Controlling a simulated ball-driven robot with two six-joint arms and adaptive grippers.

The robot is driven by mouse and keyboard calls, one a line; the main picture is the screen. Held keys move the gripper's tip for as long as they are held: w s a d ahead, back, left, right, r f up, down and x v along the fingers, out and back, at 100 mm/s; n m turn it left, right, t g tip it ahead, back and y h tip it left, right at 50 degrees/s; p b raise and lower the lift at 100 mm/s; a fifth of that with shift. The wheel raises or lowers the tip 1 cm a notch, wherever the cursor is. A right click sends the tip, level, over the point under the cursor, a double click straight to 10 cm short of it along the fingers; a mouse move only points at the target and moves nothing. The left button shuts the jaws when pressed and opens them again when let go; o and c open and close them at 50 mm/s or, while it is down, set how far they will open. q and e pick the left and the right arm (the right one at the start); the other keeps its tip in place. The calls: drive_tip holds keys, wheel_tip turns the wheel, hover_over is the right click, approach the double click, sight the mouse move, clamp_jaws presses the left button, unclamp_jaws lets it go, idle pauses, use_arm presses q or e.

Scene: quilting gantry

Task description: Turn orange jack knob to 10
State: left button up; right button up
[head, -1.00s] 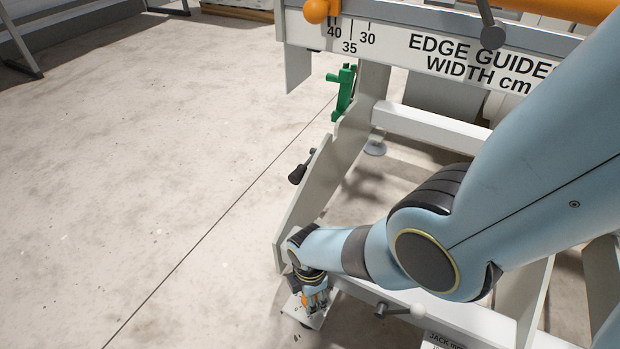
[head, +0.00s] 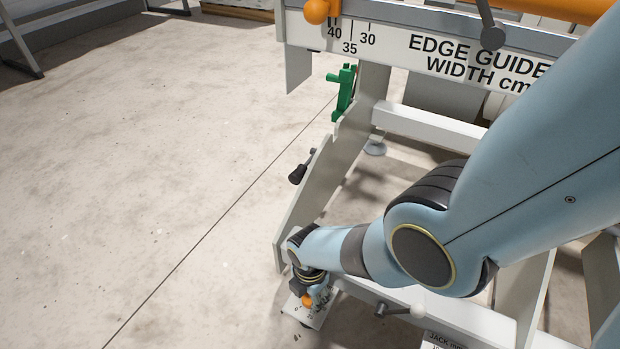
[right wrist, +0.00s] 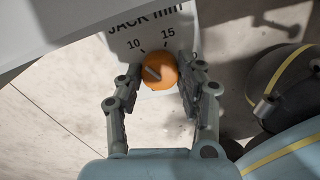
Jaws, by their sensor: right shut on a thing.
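The orange jack knob (right wrist: 160,72) sits on a pale panel marked JACK mm (right wrist: 145,22). In the right wrist view a grey pointer line on the knob slants toward the upper left, on the side of the 10 mark; its exact reading is hard to tell. My right gripper (right wrist: 161,66) has one finger on each side of the knob and is shut on it. In the head view the knob (head: 308,300) shows low at the frame's foot, partly hidden by my right gripper (head: 309,292). My left gripper is in neither view.
A black-handled lever (head: 298,173) and a green fitting (head: 345,92) are on the frame's leg above my wrist. A lever with a pale ball (head: 416,311) is right of the knob. The EDGE GUIDE board (head: 470,65) spans the top. Open floor (head: 130,180) lies left.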

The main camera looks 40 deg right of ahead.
drive_tip(key=o, duration=1.1)
drive_tip(key=shift+o, duration=0.2)
wheel_tip(320, 180, up, 12)
idle(0.4)
